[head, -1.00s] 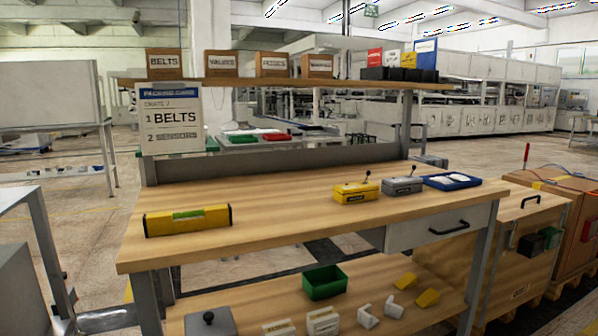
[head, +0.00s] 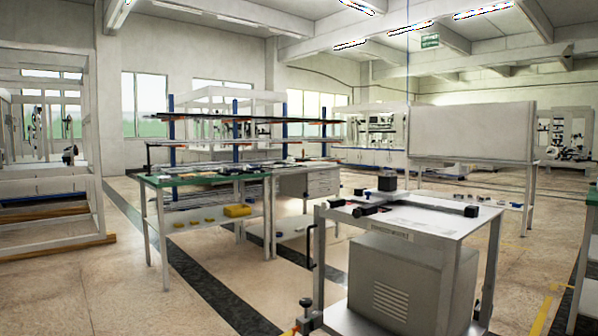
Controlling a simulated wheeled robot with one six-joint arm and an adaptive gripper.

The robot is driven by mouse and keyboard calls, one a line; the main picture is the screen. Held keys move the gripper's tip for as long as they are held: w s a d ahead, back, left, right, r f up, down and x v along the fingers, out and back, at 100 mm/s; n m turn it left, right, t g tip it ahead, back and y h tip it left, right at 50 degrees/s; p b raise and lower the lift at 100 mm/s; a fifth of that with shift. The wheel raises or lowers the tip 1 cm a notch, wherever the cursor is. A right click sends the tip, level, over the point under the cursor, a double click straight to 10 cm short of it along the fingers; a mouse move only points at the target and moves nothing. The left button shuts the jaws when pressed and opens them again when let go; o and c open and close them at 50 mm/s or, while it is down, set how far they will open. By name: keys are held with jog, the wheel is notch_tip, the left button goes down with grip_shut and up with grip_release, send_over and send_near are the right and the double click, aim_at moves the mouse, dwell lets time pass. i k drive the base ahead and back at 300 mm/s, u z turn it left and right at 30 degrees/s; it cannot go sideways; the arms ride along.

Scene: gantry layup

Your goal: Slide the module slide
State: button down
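A grey-white machine stand (head: 425,215) is near, right of centre in the head view. On its top lie dark rail-like parts with dark blocks: one block (head: 387,183) at the back, one (head: 369,209) at the front left, and one (head: 471,211) at the right end. A long, thin dark bar runs between them. I cannot tell which of these is the module slide. My gripper is not in view.
A boxy grey cabinet (head: 405,285) with vents sits under the stand's top. A green-topped bench (head: 205,180) with yellow parts on its lower shelf stands to the left. A white panel (head: 470,130) stands behind. Floor is open at left.

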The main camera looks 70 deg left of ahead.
aim_at(386, 192)
jog(key=u, duration=0.7)
jog(key=i, duration=0.5)
jog(key=u, duration=0.9)
jog(key=i, duration=0.9)
jog(key=u, duration=0.95)
jog(key=i, duration=0.4)
jog(key=u, duration=0.95)
jog(key=i, duration=1.05)
jog(key=z, duration=0.25)
jog(key=i, duration=1.15)
jog(key=z, duration=0.85)
